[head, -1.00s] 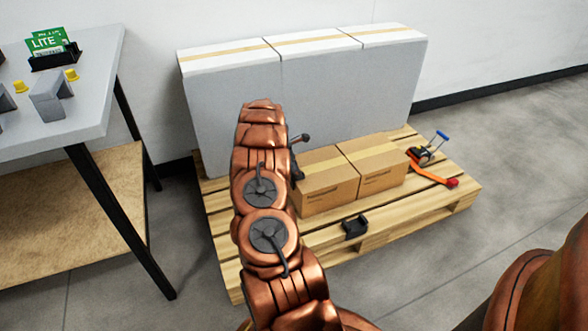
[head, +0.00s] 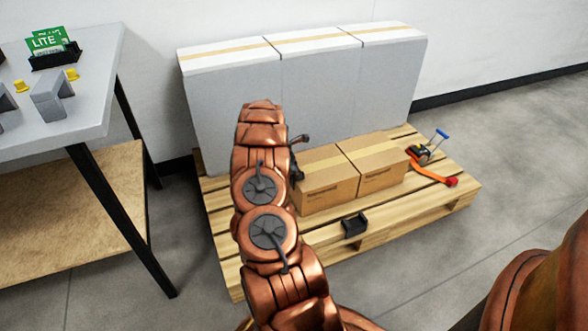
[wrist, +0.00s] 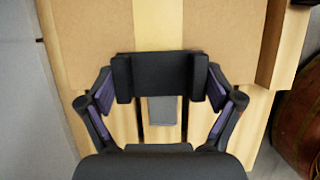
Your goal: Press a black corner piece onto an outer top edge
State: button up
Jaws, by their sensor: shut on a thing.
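My gripper (wrist: 161,78) is shut on a black corner piece (wrist: 160,68), which spans between its two fingers in the wrist view. The piece lies over the near edge of a brown cardboard box (wrist: 150,25); I cannot tell whether it touches the box. In the head view my copper arm hides most of the gripper, with only dark parts (head: 297,160) showing beside the left cardboard box (head: 326,193). A second cardboard box (head: 378,170) stands against its right side. Another black corner piece (head: 354,226) lies on the pallet in front of the boxes.
The wooden pallet (head: 415,212) carries tall grey cartons (head: 340,95) behind the brown boxes. An orange strap with a ratchet (head: 432,160) lies at the right. A grey table (head: 90,95) with small parts stands at the left. The floor at right is clear.

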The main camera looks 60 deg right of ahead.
jog(key=o, duration=0.7)
jog(key=shift+r, duration=0.1)
jog(key=shift+r+p, duration=2.4)
jog(key=shift+r, duration=1.05)
